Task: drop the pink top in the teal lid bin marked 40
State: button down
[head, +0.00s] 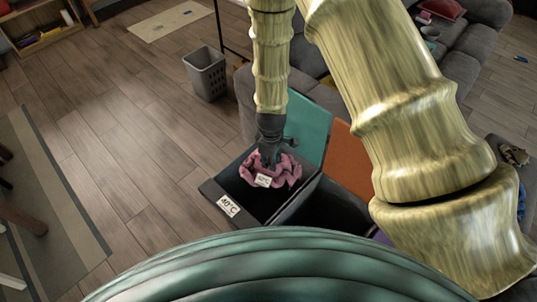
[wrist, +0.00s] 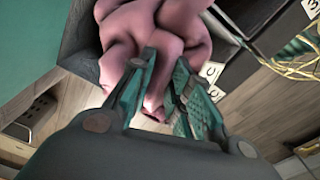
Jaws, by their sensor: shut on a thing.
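The pink top (head: 287,174) hangs bunched from my gripper (head: 267,158), over the opening of the dark bin (head: 213,190) labelled 40°C. A pale tag shows on the top. The bin's teal lid (head: 309,125) stands open at the back. In the wrist view the pink top (wrist: 170,22) is between the fingers of my gripper (wrist: 165,68), which are shut on it. The teal lid (wrist: 28,45) fills the left there. I cannot tell whether the top touches the bin's inside.
An orange lid (head: 349,157) stands up beside the teal one, over a neighbouring compartment partly hidden by my arm. A grey basket (head: 206,75) stands on the wooden floor behind. A grey sofa (head: 470,45) is at right.

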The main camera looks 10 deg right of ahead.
jog(key=w+n, duration=0.1)
jog(key=f+n+b, duration=0.1)
jog(key=w+n, duration=0.1)
jog(key=shift+w+a+f+n+b, duration=0.25)
jog(key=shift+w+a+n+b, duration=0.05)
jog(key=shift+w+n+b, duration=0.1)
jog(key=shift+w+r+n+b, duration=0.1)
jog(key=shift+w+n+b, duration=0.1)
jog(key=shift+n+b, duration=0.5)
jog(key=n, duration=0.2)
jog(key=r+n+b, duration=0.1)
jog(key=shift+s+n, duration=0.1)
jog(key=shift+n, duration=0.3)
jog(key=shift+r+n+b, duration=0.2)
jog(key=shift+n+b, duration=0.35)
jog(key=shift+n, duration=0.25)
jog(key=shift+w+d+n+b, duration=0.2)
jog(key=shift+w+n+b, duration=0.35)
jog(key=shift+n, duration=0.65)
jog(key=shift+d+r+n, duration=0.1)
jog(key=shift+r+n, duration=0.25)
jog(key=shift+n, duration=0.35)
notch_tip(320, 180, down, 6)
jog(key=b, duration=0.6)
jog(key=shift+f+b, duration=0.25)
jog(key=shift+b, duration=0.05)
jog(key=shift+f+b, duration=0.6)
jog(key=shift+f, duration=2.35)
